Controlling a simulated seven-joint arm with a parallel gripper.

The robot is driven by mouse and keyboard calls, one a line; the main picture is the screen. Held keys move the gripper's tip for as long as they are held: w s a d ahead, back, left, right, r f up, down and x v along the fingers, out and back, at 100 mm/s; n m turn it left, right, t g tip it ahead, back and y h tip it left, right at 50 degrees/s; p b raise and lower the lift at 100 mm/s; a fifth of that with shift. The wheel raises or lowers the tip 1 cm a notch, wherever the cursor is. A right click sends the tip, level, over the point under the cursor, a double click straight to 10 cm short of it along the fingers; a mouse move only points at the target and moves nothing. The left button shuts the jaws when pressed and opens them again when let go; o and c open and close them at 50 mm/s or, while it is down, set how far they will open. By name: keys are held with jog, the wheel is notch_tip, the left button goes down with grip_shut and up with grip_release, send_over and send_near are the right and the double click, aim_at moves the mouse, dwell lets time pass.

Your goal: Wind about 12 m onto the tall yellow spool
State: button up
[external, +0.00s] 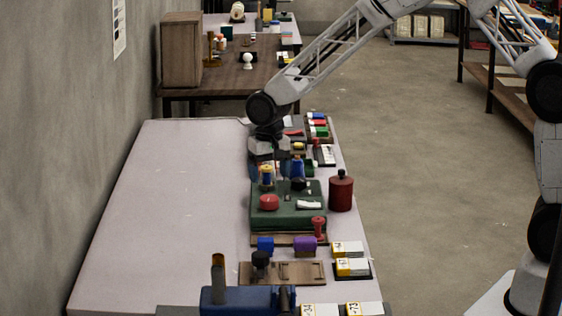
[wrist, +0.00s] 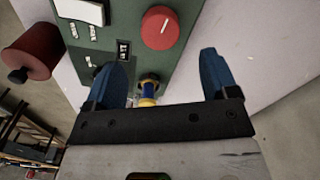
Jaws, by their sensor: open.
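A small spool (external: 266,176) with yellow ends and a blue middle stands upright at the far left part of a green winding machine (external: 262,222). It also shows in the wrist view (wrist: 148,91), between my blue fingers and nearer the left one. The machine has a red knob (external: 269,202), which shows at the top of the wrist view (wrist: 159,27), and a small dark display (wrist: 124,49). My gripper (external: 277,168) is open over the machine's far end, fingers pointing down on either side of the spool. I cannot tell whether they touch it. Its open fingers fill the wrist view's middle (wrist: 162,70).
A dark red cylinder (external: 341,192) stands right of the machine. A blue block (external: 265,245), a purple block (external: 305,244) and a red stamp-like piece (external: 318,228) stand in front. Yellow-labelled boxes (external: 350,266) line the right edge. The left of the table (external: 165,220) is clear.

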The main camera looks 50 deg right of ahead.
aim_at(268, 197)
dwell(0.3)
jog(key=shift+w+n, duration=0.15)
jog(key=shift+n, duration=0.95)
jog(key=shift+w+n, duration=0.15)
jog(key=shift+n, duration=0.95)
jog(key=shift+f, duration=3.9)
jog(key=c, duration=0.9)
